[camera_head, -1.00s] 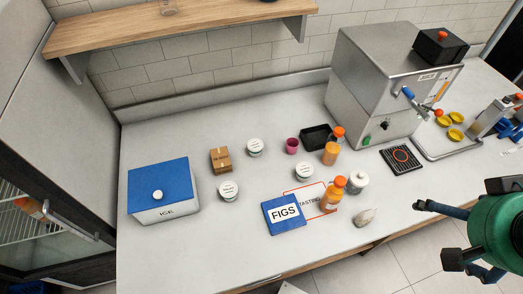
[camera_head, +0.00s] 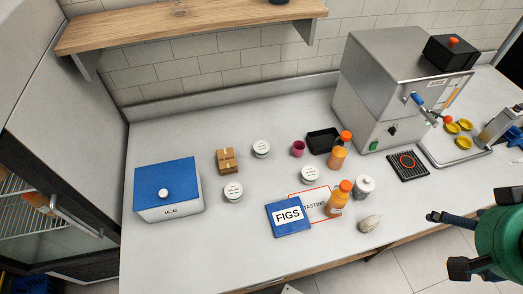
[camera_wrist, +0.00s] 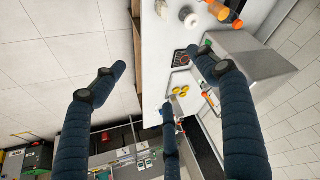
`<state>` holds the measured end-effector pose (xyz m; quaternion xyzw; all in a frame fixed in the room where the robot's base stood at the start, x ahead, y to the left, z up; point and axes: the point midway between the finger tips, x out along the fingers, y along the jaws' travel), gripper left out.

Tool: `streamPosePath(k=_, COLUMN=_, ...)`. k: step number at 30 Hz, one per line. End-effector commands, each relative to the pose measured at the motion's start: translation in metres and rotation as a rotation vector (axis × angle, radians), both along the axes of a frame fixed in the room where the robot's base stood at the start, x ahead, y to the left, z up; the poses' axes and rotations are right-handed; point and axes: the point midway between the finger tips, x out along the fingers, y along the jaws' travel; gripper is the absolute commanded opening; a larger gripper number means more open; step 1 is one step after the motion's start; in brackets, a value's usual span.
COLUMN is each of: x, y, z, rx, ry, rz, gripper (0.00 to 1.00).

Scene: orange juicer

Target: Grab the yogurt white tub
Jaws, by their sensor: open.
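Several small white tubs with white lids and dark print stand on the counter in the head view. One is at the back (camera_head: 261,149), one is front left (camera_head: 233,191), and one is beside the tasting mat (camera_head: 311,175). The print is too small to read, so I cannot tell which is yogurt. My gripper (camera_head: 446,242) is open and empty at the lower right, beyond the counter's front edge and well apart from the tubs. Its dark blue fingers are spread in the wrist view (camera_wrist: 155,75).
A blue-lidded ice box (camera_head: 168,205), cardboard box (camera_head: 226,160), FIGS packet (camera_head: 289,215), orange bottles (camera_head: 338,199), white jar (camera_head: 364,187) and pale stone-like object (camera_head: 370,223) share the counter. A steel juicer (camera_head: 385,85) stands behind right. The counter's front left is clear.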

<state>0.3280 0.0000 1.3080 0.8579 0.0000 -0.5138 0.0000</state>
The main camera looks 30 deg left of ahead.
Motion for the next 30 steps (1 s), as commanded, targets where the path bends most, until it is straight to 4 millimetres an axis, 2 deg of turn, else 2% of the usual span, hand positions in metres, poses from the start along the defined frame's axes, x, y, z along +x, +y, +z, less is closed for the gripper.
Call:
streamPosePath(k=5, x=0.004, y=0.002, z=0.002, rx=0.002, ry=0.003, rz=0.002, gripper=0.73)
streamPosePath(k=11, x=0.023, y=0.011, z=0.011, rx=0.012, ry=0.022, rz=0.010, gripper=0.73)
streamPosePath(k=20, x=0.081, y=0.043, z=0.028, rx=0.038, ry=0.075, rz=0.027, gripper=0.73)
streamPosePath(k=30, x=0.154, y=0.097, z=0.032, rx=0.061, ry=0.141, rz=0.044, gripper=0.73)
